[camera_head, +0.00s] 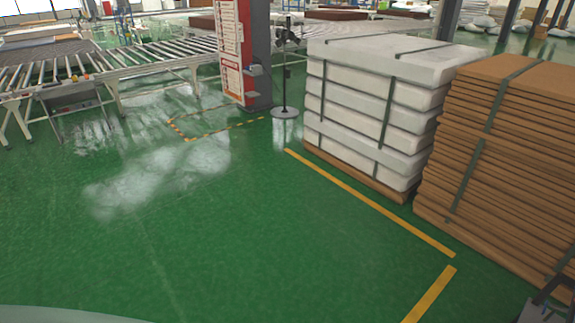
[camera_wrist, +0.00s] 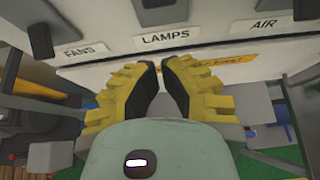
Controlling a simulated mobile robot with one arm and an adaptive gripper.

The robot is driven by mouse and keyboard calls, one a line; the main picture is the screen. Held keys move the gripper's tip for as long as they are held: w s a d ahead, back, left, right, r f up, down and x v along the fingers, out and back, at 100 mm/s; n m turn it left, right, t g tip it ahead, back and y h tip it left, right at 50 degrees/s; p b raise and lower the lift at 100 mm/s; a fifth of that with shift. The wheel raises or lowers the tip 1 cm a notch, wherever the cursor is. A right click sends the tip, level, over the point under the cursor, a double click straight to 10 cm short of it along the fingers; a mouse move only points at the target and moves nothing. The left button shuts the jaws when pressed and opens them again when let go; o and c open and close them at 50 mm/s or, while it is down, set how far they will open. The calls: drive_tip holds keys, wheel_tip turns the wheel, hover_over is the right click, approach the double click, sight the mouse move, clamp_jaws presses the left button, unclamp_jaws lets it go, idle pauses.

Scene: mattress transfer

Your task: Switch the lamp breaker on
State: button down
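In the wrist view, a pale panel carries the labels FANS, LAMPS and AIR. The lamp breaker (camera_wrist: 160,4) is a dark switch above the LAMPS label (camera_wrist: 165,36), cut by the top picture edge, so its position cannot be read. My gripper (camera_wrist: 158,66) has yellow and black fingers whose tips nearly meet, with nothing seen between them. The tips are just below the LAMPS label in the picture; whether they touch the panel cannot be told. No breaker can be made out in the head view.
The fans breaker (camera_wrist: 40,41) is at left and the air breaker (camera_wrist: 306,8) at right. In the head view, strapped white mattresses (camera_head: 375,100) and a brown stack (camera_head: 500,150) stand right. A roller conveyor (camera_head: 150,62) is at back left. Green floor is open between.

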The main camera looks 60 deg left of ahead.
drive_tip(key=a+r+b, duration=0.4)
drive_tip(key=a+r, duration=0.1)
drive_tip(key=shift+s+a+r, duration=0.25)
drive_tip(key=shift+a+r, duration=0.05)
drive_tip(key=shift+r, duration=0.05)
idle(0.6)
